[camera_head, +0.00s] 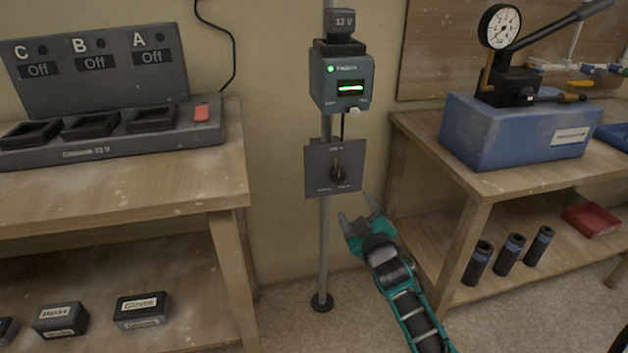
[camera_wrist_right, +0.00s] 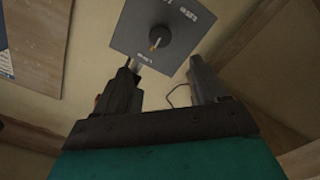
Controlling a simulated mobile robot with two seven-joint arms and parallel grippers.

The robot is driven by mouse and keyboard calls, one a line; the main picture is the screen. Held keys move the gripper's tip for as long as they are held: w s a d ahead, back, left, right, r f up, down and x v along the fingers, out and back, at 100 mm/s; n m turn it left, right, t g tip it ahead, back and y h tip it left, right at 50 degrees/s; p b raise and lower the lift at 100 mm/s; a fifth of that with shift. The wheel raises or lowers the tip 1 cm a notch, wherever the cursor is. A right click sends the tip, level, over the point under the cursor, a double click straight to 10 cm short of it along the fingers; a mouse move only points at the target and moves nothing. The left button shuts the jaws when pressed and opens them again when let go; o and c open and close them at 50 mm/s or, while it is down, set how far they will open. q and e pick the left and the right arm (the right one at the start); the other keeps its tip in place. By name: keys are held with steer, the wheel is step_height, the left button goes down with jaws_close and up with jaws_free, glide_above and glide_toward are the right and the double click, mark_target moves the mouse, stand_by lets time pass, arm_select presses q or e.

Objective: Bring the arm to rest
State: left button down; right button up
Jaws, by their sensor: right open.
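My right gripper (camera_head: 358,215) is open and empty, in front of and a little below the grey switch plate (camera_head: 318,168) on the pole. Its two fingers also show in the right wrist view (camera_wrist_right: 165,85), spread apart, with the plate (camera_wrist_right: 130,28) beyond them. A dark rotary knob (camera_head: 338,174) with a light pointer sits on the plate; in the wrist view the knob (camera_wrist_right: 160,38) is above the gap between the fingers, apart from them. My left gripper is not in view.
A grey-green device (camera_head: 345,80) with a lit screen is on the pole (camera_head: 323,240). A left bench (camera_head: 190,180) bears a charger (camera_head: 100,140) marked C, B, A. A right bench (camera_head: 470,180) bears a blue pump unit (camera_head: 480,135) with a gauge. Floor between the benches is mostly clear.

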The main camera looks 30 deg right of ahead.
steer(key=s+a+m+g+y+p, duration=0.1)
steer(key=s+a+g+y+p, duration=0.2)
steer(key=s+a+p, duration=0.3)
steer(key=s+a+f+m+g+y+p, duration=0.1)
steer(key=s+a+p, duration=0.5)
steer(key=s+a, duration=0.6)
steer(key=s+m+g+y, duration=0.1)
steer(key=s+g+y, duration=0.1)
steer(key=s, duration=0.4)
steer(key=shift+s+a+g, duration=0.35)
steer(key=shift+s+g, duration=0.05)
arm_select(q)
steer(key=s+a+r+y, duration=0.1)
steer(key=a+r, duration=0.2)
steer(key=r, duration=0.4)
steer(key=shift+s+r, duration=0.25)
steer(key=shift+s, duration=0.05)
arm_select(e)
steer(key=shift+f, duration=0.1)
steer(key=shift+c, duration=0.2)
